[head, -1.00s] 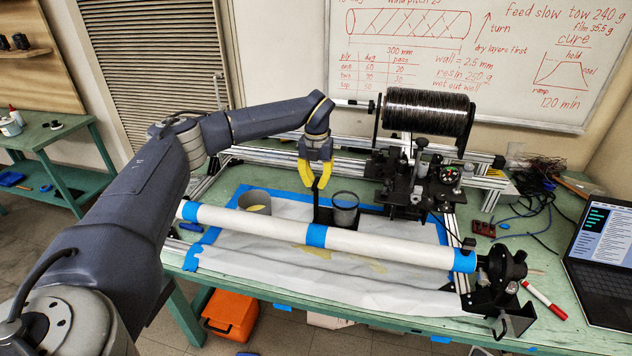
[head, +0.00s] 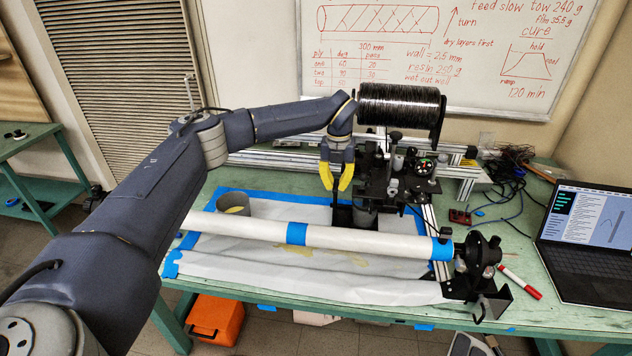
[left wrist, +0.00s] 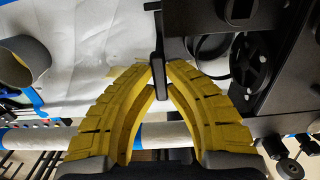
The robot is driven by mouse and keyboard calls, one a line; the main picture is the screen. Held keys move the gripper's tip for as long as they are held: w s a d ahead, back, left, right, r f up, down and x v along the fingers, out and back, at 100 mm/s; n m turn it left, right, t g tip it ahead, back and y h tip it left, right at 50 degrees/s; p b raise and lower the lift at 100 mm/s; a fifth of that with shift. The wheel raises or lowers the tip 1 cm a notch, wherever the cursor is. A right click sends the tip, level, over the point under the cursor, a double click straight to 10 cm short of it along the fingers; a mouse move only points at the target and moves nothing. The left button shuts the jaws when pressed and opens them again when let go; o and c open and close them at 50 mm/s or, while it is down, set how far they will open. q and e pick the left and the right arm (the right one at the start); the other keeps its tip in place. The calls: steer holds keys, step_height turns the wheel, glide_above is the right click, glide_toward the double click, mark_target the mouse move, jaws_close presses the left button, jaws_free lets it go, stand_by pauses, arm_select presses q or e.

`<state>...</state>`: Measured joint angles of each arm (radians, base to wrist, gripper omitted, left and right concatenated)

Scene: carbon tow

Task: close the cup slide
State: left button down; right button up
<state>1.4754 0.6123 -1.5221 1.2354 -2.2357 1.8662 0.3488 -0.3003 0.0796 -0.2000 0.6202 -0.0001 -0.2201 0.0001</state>
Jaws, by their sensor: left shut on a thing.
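My left gripper (head: 337,186) has yellow fingers and is shut on the upright black handle (left wrist: 159,50) of the cup slide. In the head view the dark slide (head: 342,216) shows below the fingers, behind the white tube. The carriage hides part of the cup's top. In the left wrist view the handle stands between the fingertips, with the carriage's dark parts close on the right. My right gripper is not in view.
A white tube (head: 345,238) with blue bands runs across the front of the bench. A second grey cup (head: 233,206) stands on the white sheet at the left. A spool of black tow (head: 400,106) sits above the carriage. A laptop (head: 590,235) is at the right.

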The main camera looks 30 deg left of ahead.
arm_select(q)
steer(key=shift+w+d+f, duration=0.1)
steer(key=shift+w+d, duration=0.1)
steer(key=shift+d, duration=0.4)
steer(key=c, duration=1.4)
jaws_free()
step_height(320, 180, up, 12)
steer(key=shift+o, duration=0.3)
